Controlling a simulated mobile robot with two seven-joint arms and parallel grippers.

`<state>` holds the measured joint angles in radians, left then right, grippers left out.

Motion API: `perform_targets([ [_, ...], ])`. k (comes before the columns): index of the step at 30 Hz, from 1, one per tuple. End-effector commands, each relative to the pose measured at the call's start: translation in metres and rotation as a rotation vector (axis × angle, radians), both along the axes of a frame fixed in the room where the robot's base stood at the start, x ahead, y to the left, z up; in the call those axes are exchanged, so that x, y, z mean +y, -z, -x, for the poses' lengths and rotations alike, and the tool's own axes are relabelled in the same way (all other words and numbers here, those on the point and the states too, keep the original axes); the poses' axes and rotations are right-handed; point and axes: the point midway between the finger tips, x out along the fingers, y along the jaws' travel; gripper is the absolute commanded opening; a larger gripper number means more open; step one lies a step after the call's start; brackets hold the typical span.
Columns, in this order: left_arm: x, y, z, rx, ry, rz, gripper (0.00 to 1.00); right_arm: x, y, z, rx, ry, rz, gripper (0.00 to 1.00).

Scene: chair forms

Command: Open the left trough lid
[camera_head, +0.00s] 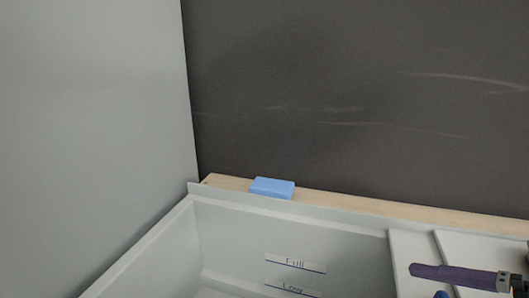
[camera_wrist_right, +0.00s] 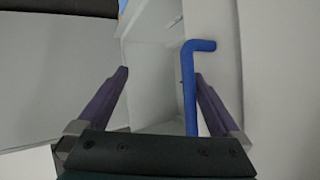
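The pale grey trough (camera_head: 155,240) fills the lower head view. Its left compartment is uncovered there, with "Full" and "Low" marks on the inner wall. A bent blue handle (camera_wrist_right: 189,85) stands out in the right wrist view; a small bit of blue shows at the bottom edge of the head view (camera_head: 441,294). I cannot tell which pale panel is the lid. My right gripper (camera_wrist_right: 160,76) is open, with its purple fingers apart; the handle lies between them, close to the right finger. Contact is unclear. My left gripper is out of view.
A blue block (camera_head: 272,187) lies on the wooden ledge (camera_head: 400,210) behind the trough. A dark wall (camera_head: 350,90) rises behind the ledge. A light grey wall (camera_head: 90,110) stands on the left. A pale divider (camera_head: 408,250) borders the compartment on the right.

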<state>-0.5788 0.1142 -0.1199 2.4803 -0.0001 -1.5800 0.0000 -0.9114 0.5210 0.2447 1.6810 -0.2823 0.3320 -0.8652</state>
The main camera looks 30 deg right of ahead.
Motion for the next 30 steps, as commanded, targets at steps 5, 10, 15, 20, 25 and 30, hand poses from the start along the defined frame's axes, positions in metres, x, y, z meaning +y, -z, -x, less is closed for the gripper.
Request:
perform_targets([
  [5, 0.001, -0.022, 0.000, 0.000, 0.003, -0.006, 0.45, 0.064, -0.154, -0.058, -0.299, -0.161, -0.070, 0.56],
  [10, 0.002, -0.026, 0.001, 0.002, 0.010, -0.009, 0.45, 0.063, -0.169, -0.057, -0.292, -0.156, -0.069, 0.30],
  [15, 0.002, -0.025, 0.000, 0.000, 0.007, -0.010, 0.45, 0.062, -0.170, -0.056, -0.287, -0.153, -0.067, 0.30],
  [20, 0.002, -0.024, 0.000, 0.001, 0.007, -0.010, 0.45, 0.062, -0.168, -0.056, -0.285, -0.152, -0.066, 0.30],
  [25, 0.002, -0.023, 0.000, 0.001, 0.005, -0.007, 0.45, 0.062, -0.167, -0.056, -0.284, -0.151, -0.065, 0.30],
  [30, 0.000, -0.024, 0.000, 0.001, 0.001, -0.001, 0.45, 0.061, -0.167, -0.056, -0.278, -0.138, -0.072, 0.30],
])
